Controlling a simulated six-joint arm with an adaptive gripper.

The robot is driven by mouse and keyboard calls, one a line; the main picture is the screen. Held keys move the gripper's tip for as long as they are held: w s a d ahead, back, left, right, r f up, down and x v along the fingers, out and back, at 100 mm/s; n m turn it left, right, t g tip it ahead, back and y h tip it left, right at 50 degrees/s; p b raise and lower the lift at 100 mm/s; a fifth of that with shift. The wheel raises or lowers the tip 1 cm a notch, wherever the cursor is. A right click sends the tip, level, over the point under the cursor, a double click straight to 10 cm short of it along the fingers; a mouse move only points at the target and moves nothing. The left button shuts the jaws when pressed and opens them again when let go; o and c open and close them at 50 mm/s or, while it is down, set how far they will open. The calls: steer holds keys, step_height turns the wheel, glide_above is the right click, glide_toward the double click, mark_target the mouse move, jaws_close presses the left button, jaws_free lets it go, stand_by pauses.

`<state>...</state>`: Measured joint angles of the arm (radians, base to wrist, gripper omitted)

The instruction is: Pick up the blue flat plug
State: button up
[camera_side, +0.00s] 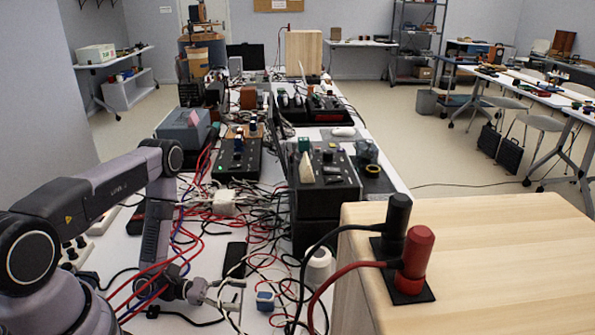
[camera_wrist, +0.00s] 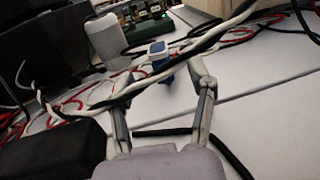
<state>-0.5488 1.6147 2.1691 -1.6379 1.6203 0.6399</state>
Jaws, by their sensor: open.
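The blue flat plug (camera_side: 265,301), with a white face, stands on the white table to the right of my gripper (camera_side: 212,295) in the side view. In the wrist view the blue and white plug (camera_wrist: 160,62) is ahead of my gripper (camera_wrist: 158,92), roughly between the lines of the two fingers. My gripper is open, fingers spread low over the table, with nothing held. Twisted white and black cables (camera_wrist: 140,88) cross in front of the fingers and partly cover the plug's lower part.
A white rounded cylinder (camera_side: 318,270) stands right of the plug, beside a wooden box (camera_side: 480,240) bearing a black and a red connector (camera_side: 414,255). Red, black and white cables (camera_side: 190,235) tangle over the table. A black block (camera_wrist: 45,150) is close on the left in the wrist view.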

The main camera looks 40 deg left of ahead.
mark_target(265, 295)
steer(key=shift+x, duration=3.2)
steer(key=shift+a+f, duration=0.1)
steer(key=shift+c, duration=0.3)
